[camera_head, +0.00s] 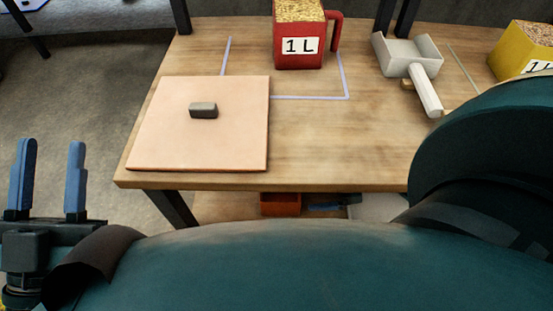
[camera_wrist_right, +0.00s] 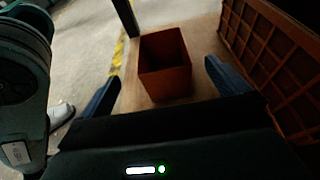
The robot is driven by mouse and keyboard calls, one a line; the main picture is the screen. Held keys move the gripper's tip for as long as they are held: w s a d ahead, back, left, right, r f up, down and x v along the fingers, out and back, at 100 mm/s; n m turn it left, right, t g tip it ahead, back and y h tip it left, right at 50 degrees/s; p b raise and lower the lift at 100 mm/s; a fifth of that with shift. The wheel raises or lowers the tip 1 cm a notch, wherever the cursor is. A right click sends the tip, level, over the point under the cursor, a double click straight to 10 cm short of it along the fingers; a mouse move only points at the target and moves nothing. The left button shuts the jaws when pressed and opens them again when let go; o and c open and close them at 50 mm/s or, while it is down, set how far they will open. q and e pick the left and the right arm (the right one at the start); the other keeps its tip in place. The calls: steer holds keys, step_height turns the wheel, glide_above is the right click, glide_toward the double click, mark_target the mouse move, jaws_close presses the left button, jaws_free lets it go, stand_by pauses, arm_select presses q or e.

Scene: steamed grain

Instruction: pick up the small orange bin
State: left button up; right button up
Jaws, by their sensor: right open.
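The small orange bin (camera_head: 281,204) sits on the lower shelf under the wooden table in the head view, partly hidden by the tabletop and my body. In the right wrist view the bin (camera_wrist_right: 165,65) is open-topped and empty. My right gripper (camera_wrist_right: 163,86) is open, with its blue fingers on either side of the near part of the bin in the picture; I cannot tell whether they touch it. The head view does not show this gripper. My left gripper (camera_head: 50,146) is open and empty, left of the table.
A larger orange lattice crate (camera_wrist_right: 272,55) stands right of the bin. A table leg (camera_wrist_right: 126,18) rises behind it on the left. On the tabletop are a pink board (camera_head: 165,135) with a grey block (camera_head: 203,110), a red 1L measure (camera_head: 298,52) and a white scoop (camera_head: 408,62).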

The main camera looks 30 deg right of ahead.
steer(key=b+x, duration=0.1)
steer(key=x, duration=0.4)
steer(key=shift+a+f, duration=0.15)
steer(key=shift+a, duration=0.05)
steer(key=b+x, duration=0.1)
steer(key=x, duration=0.4)
steer(key=shift+w+d, duration=0.1)
steer(key=shift+w, duration=0.05)
arm_select(q)
steer(key=r+m+h, duration=0.1)
steer(key=m+h, duration=0.1)
steer(key=s+r+m+h, duration=0.1)
steer(key=r+m+h, duration=0.1)
steer(key=shift+a+r, duration=0.1)
steer(key=shift+a, duration=0.05)
arm_select(e)
steer(key=shift+c, duration=0.3)
steer(key=c, duration=1.5)
